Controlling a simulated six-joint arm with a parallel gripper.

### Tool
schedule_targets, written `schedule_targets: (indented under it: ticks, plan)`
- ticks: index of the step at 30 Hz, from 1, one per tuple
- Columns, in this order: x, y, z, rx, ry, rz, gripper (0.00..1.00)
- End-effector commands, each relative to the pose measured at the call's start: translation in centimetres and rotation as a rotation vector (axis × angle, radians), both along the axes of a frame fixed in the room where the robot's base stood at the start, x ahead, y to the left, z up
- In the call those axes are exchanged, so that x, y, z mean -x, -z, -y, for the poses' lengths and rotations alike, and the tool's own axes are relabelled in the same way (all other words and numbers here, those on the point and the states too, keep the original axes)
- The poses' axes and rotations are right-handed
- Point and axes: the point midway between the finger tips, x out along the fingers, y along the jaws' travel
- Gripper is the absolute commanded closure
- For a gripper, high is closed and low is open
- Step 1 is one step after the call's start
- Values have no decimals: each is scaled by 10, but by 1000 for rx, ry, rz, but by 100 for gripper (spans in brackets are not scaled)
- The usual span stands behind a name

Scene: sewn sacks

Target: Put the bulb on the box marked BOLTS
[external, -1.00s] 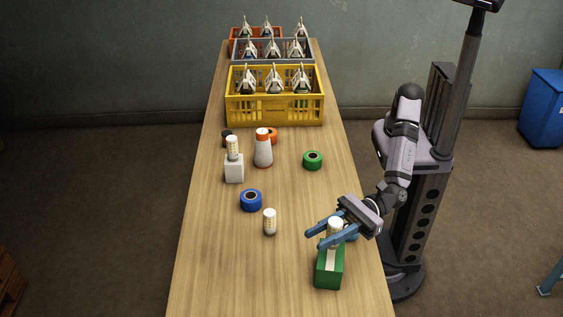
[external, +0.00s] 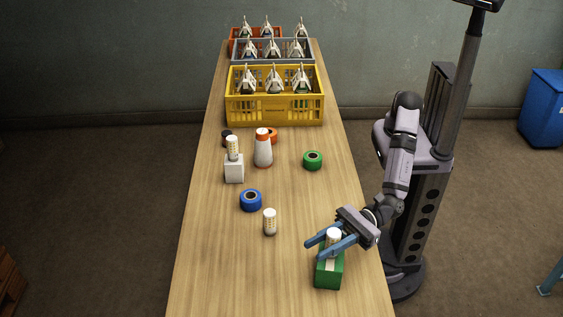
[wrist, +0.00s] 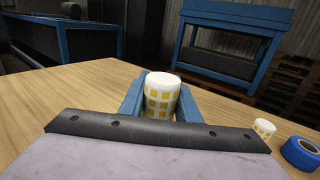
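A white bulb with yellow squares (wrist: 162,98) stands upright between the two blue fingers of my gripper (wrist: 160,105), which look closed against its sides. In the external view the bulb (external: 334,235) is over the green box (external: 329,275) with a pale strip, and my gripper (external: 326,247) reaches in from the right. The bulb's lower end is hidden by a finger, so I cannot tell if it touches the box. A white box (external: 234,173) at the left carries a similar bulb (external: 232,147). No box marking is readable.
Another bulb (external: 270,222) stands on the table near a blue tape roll (external: 251,207). A green roll (external: 313,167) and a white bottle with an orange cap (external: 263,153) are farther back. A yellow crate (external: 275,112) stands behind them. The table's front left is clear.

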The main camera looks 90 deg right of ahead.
Motion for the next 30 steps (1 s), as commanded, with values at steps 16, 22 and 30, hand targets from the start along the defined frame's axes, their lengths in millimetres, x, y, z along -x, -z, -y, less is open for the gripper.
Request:
schedule_targets:
  ticks: [16, 22, 30]
  plan:
    - [0, -5, 0, 1, 0, -1, 53]
    - [17, -2, 9, 2, -1, -1, 53]
    - [54, -2, 32, 2, -3, -1, 53]
